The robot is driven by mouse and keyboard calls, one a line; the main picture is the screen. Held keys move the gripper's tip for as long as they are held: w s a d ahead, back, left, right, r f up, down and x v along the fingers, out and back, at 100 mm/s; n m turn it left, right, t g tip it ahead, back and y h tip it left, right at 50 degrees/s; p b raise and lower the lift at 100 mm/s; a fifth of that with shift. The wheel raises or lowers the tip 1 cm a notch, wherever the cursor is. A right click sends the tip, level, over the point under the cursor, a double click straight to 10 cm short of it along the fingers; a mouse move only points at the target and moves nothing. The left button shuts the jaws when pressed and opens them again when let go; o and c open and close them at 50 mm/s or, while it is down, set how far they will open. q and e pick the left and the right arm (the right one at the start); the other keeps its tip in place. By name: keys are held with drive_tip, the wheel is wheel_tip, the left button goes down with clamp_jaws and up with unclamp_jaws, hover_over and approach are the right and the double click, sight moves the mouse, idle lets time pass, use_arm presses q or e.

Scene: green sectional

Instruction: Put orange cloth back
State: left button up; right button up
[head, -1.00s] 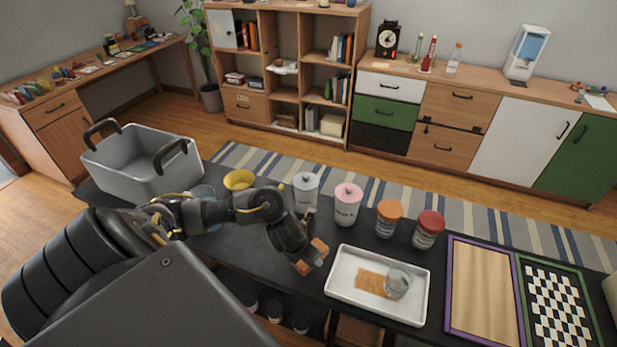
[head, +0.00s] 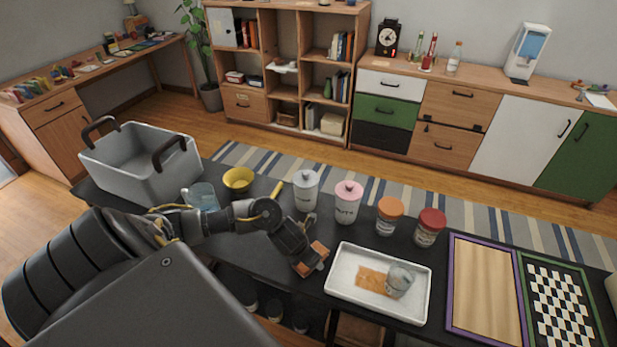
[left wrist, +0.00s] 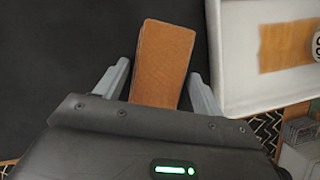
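The orange cloth (left wrist: 163,55) is a folded rectangle on the dark tabletop, seen between the fingers of my left gripper (left wrist: 158,72) in the left wrist view. The fingers stand apart on either side of it, with a visible gap on the left. In the head view my left gripper (head: 311,258) is low over the table, left of the white tray, and orange shows around its tips. Whether the cloth touches the right finger is hard to tell. My right gripper is in neither view.
The white tray (head: 347,303) holds a flat orange-brown patch (head: 371,280) and a clear glass (head: 399,281). Behind are white, pink, orange-lidded and red-lidded jars. A grey basket (head: 130,170), blue mug (head: 201,197) and yellow bowl (head: 238,180) stand left. A wooden board (head: 484,290) lies right.

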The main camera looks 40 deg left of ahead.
use_arm(q)
drive_tip(key=shift+o, duration=1)
drive_tip(key=shift+r, duration=0.2)
drive_tip(key=p+v, duration=0.4)
drive_tip(key=v, duration=0.8)
drive_tip(key=shift+f, duration=0.15)
